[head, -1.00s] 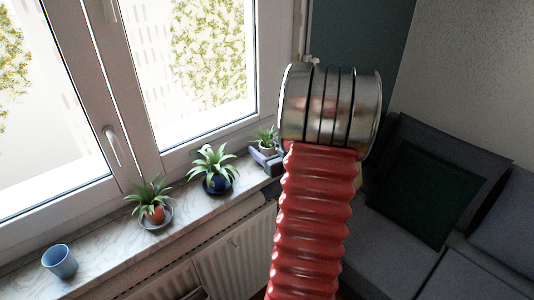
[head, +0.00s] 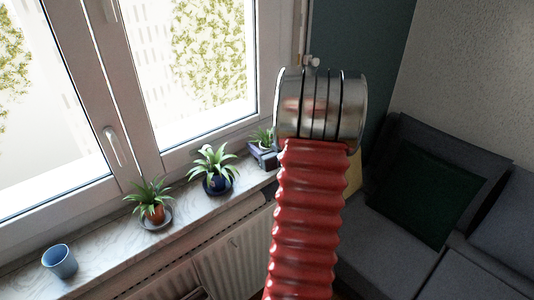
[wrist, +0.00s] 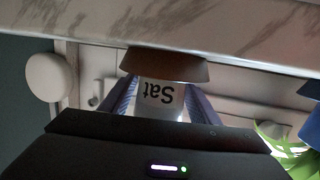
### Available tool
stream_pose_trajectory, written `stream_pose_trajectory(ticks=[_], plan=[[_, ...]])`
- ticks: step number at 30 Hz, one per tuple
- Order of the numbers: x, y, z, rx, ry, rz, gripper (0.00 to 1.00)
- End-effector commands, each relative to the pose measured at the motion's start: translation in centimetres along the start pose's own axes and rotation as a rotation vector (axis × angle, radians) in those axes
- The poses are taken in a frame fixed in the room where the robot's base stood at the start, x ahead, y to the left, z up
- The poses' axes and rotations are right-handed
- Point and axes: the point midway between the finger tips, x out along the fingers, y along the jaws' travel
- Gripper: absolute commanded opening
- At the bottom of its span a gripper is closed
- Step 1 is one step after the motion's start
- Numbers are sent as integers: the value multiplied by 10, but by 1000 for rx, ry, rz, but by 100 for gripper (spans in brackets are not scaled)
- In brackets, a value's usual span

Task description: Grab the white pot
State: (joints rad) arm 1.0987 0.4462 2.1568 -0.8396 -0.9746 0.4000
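The white pot (wrist: 160,98) shows upside down in the wrist view, with the lettering "Sat" on it. A brown saucer-like disc (wrist: 165,65) lies at its base. My gripper (wrist: 161,88) has one bluish finger on each side of the pot, close to its walls. Whether both fingers press on it I cannot tell. In the head view, the small plant at the far end of the sill (head: 262,137) stands above a bluish finger-like shape. Most of the white pot is hidden there. Its leaves are out of sight in the wrist view.
That blue pot is near the white one. The window stands behind, a radiator (head: 235,250) below, a sofa (head: 425,270) at right.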

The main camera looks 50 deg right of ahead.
Motion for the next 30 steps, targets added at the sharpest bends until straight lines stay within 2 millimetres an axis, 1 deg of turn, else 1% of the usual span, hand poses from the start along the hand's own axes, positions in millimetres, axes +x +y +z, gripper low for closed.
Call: stream_pose_trajectory(ticks=[1,2,15,18,26,30], plan=[[0,0,0,0,0,0,52],[0,0,0,0,0,0,50],[0,0,0,0,0,0,19],[0,0,-1,0,1,0,13],[0,0,-2,-1,1,0,13],[-1,0,-8,-1,2,0,13]])
